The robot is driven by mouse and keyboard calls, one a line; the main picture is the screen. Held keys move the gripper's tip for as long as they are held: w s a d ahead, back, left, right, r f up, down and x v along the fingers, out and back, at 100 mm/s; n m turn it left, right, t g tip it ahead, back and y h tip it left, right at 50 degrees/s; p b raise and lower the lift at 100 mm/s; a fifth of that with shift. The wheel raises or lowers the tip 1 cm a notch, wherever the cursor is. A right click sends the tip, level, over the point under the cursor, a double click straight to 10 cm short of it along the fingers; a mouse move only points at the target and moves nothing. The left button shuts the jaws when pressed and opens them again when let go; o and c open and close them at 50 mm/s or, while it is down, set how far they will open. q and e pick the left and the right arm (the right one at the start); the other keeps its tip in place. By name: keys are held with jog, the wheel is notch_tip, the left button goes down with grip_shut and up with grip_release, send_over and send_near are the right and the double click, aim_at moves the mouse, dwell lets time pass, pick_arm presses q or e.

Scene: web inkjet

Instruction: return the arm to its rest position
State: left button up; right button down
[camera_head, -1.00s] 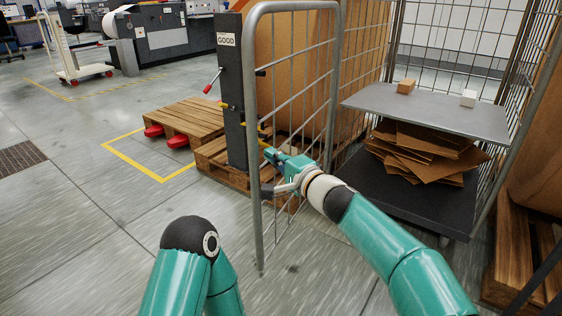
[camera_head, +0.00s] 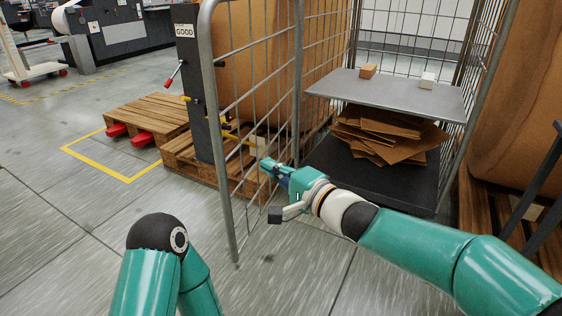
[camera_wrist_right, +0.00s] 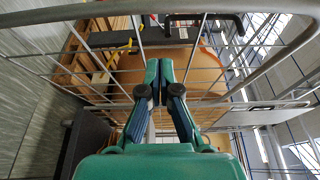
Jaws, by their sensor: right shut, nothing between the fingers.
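My right arm reaches in from the lower right in the head view. Its gripper (camera_head: 268,167) is near the open wire gate (camera_head: 250,120) of a roll cage. In the right wrist view the gripper (camera_wrist_right: 158,66) has its fingertips together with nothing between them. Wire bars pass close around the fingertips there; I cannot tell whether they touch. My left arm (camera_head: 160,260) shows only as a teal bent link at the lower left. Its gripper is out of view.
The cage's grey shelf (camera_head: 395,95) holds a small brown box (camera_head: 368,71) and a white box (camera_head: 427,81). Cardboard sheets (camera_head: 385,140) lie below. A dark post marked GOOD (camera_head: 195,90) and wooden pallets (camera_head: 150,115) stand behind the gate.

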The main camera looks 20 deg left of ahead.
jog(key=w+d+f+m+t+h+p, duration=0.1)
jog(key=w+d+f+m+h+p, duration=0.15)
jog(key=w+d+f, duration=0.5)
jog(key=s+d+f+g+h, duration=0.2)
jog(key=s+d+f, duration=0.25)
jog(key=f, duration=0.45)
jog(key=s+d+f+g+h, duration=0.15)
jog(key=s+d+f, duration=0.3)
jog(key=f, duration=0.45)
jog(key=s+d+f+n+g+h+p, duration=0.1)
jog(key=s+d+f+n+g+h, duration=0.1)
jog(key=s+d+f, duration=0.55)
jog(key=s+d+f+n+g+h, duration=0.25)
jog(key=s+f, duration=0.25)
jog(key=s, duration=0.6)
jog(key=s+d+f+n+g+h+p, duration=0.1)
jog(key=s+d+f+n+g+h, duration=0.1)
jog(key=s+d+f, duration=0.6)
notch_tip(320, 180, up, 40)
jog(key=a+t+p, duration=0.1)
jog(key=a+p, duration=0.1)
jog(key=p, duration=3.5)
jog(key=shift+w+m+p, duration=0.2)
jog(key=shift+m+p, duration=0.1)
jog(key=shift+p, duration=0.05)
